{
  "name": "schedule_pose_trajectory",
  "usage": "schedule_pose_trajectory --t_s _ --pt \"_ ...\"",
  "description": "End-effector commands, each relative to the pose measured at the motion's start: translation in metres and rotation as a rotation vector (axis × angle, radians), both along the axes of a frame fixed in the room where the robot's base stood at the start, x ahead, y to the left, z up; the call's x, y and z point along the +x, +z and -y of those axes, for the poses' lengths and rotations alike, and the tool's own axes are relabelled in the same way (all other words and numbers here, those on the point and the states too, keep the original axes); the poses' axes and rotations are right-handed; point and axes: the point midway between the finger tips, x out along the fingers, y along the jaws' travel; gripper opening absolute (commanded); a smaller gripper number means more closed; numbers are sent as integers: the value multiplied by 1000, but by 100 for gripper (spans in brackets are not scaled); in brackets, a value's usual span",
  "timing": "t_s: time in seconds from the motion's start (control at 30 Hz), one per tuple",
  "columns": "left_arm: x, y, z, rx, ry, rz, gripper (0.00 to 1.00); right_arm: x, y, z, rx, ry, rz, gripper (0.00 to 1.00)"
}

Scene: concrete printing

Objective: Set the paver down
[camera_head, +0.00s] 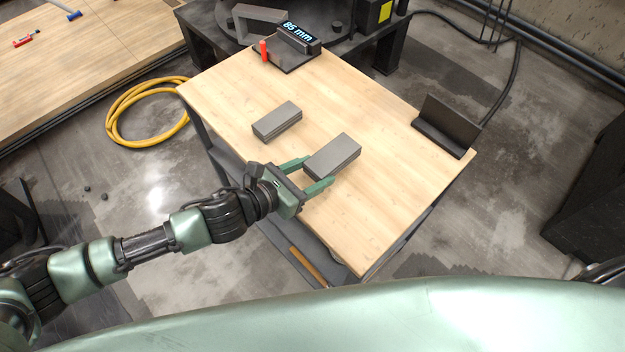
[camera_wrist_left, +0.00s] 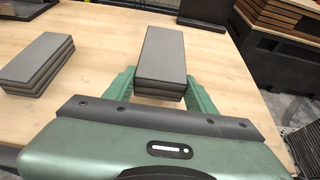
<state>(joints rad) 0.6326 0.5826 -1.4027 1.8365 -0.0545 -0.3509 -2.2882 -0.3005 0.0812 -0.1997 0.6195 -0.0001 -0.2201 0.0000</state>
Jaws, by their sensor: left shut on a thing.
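A grey layered paver (camera_head: 333,157) is between the fingers of my left gripper (camera_head: 306,174), which is shut on its near end. In the left wrist view the paver (camera_wrist_left: 161,58) points away from me between the green fingers (camera_wrist_left: 160,90). It is low over the wooden table (camera_head: 390,190); I cannot tell whether its underside touches the top. A second grey paver (camera_head: 277,121) lies flat on the table to its left, apart from it. It also shows in the left wrist view (camera_wrist_left: 38,62). My right gripper is not in view.
A dark angled stand (camera_head: 444,127) is at the table's right edge. A dark gauge (camera_head: 290,50) reading "85 mm" with a red part is at the back edge. Bare tabletop lies to the right of and in front of the held paver. A yellow hose (camera_head: 118,117) is coiled on the floor.

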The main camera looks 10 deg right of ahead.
Motion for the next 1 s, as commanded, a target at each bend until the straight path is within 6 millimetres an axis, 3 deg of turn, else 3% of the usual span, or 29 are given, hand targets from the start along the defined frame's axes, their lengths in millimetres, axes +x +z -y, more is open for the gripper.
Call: schedule_pose_trajectory --t_s 0.3,0.7,0.73,0.8,1.0 --pt "0 -35 1 -4 -1 1 0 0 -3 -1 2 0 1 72" --pt "0 -39 1 -3 -2 3 0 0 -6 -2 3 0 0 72" --pt "0 -41 0 2 1 1 61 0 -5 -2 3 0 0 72" --pt "0 -41 0 2 1 1 77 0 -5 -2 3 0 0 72" --pt "0 -41 0 1 1 0 77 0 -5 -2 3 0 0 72"
